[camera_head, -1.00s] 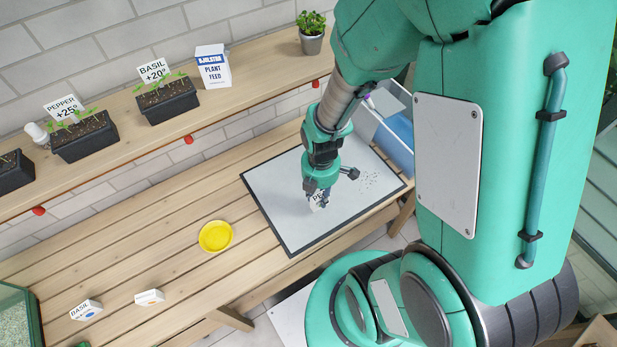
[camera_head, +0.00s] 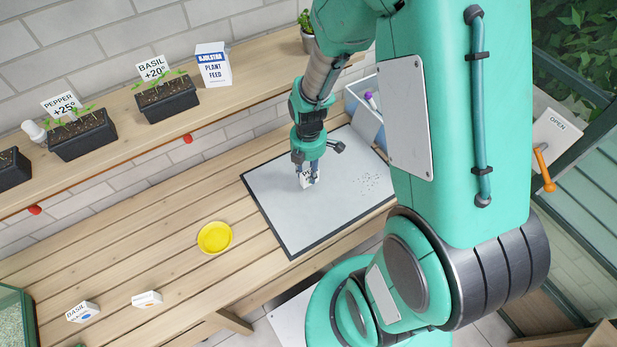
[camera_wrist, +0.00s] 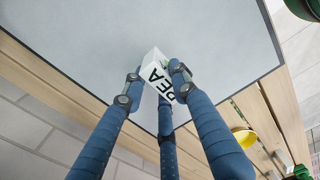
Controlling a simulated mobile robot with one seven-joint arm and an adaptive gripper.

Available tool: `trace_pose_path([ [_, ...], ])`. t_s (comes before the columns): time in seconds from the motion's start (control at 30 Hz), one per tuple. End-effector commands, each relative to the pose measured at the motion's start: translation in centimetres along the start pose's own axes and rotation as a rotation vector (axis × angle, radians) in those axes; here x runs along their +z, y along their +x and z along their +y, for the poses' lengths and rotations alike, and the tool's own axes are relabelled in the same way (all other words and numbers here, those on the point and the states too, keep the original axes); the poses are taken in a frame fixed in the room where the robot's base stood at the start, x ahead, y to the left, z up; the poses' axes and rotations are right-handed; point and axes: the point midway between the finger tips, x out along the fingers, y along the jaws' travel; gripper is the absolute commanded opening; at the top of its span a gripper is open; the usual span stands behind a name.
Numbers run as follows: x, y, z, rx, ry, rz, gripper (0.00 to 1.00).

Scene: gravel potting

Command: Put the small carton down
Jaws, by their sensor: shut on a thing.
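The small carton (camera_head: 305,180) is white with dark lettering, and in the wrist view the carton (camera_wrist: 158,74) shows letters like "PEA". My gripper (camera_head: 306,174) is shut on it, and in the wrist view the blue fingers of my gripper (camera_wrist: 155,88) close around it. The carton looks tilted in the wrist view.
Small dark grains (camera_head: 368,184) lie on the mat's right part. A yellow saucer (camera_head: 214,238) stands left of the mat. Two white cartons (camera_head: 82,312) (camera_head: 147,299) stand at the front left. A blue-and-white bin (camera_head: 366,115) stands behind the mat. Much of the mat is clear.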

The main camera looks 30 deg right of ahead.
Motion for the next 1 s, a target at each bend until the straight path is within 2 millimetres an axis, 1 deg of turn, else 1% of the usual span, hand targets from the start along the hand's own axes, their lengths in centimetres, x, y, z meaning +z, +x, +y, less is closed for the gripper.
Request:
trace_pose_path([
  [0.33,0.0,3.3,-0.1,-0.002,0.0,0.0,0.02],
  [0.83,0.0,3.8,-0.1,-0.001,0.0,0.0,0.02],
  [0.87,0.0,3.8,-0.1,-0.001,0.0,0.0,0.31],
  [0.9,0.0,3.8,-0.1,-0.001,0.0,0.0,0.39],
  [0.93,0.0,3.8,-0.1,-0.001,0.0,0.0,0.45],
  [1.0,0.0,3.8,-0.1,-0.001,0.0,0.0,0.46],
])
